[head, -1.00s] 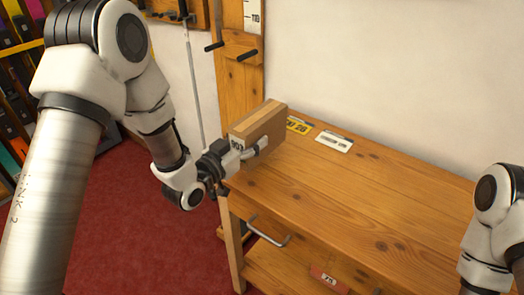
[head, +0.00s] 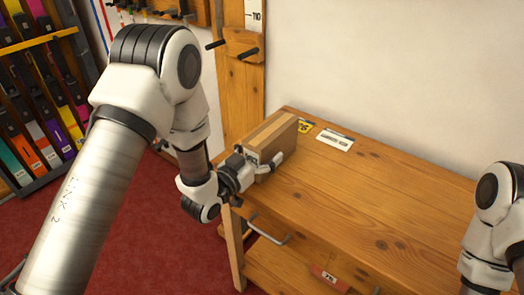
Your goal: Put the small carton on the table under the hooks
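The small carton (head: 274,136), a brown box with a lighter strip along its top, is upright at the back left end of the wooden table (head: 370,205). My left gripper (head: 264,170) is shut on its near end, with one finger showing along the carton's right side. The other finger is mostly hidden. The carton is at or just above the tabletop; I cannot tell if it touches. Black hooks (head: 248,54) stick out of a wooden post behind the table's left end. My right arm shows at the right edge, but its gripper is out of view.
A yellow label (head: 306,126) and a white label (head: 335,140) lie on the table beside the carton. The middle and right of the tabletop are clear. A metal handle (head: 268,231) juts from the table's front. A rack of coloured items (head: 40,110) stands at left.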

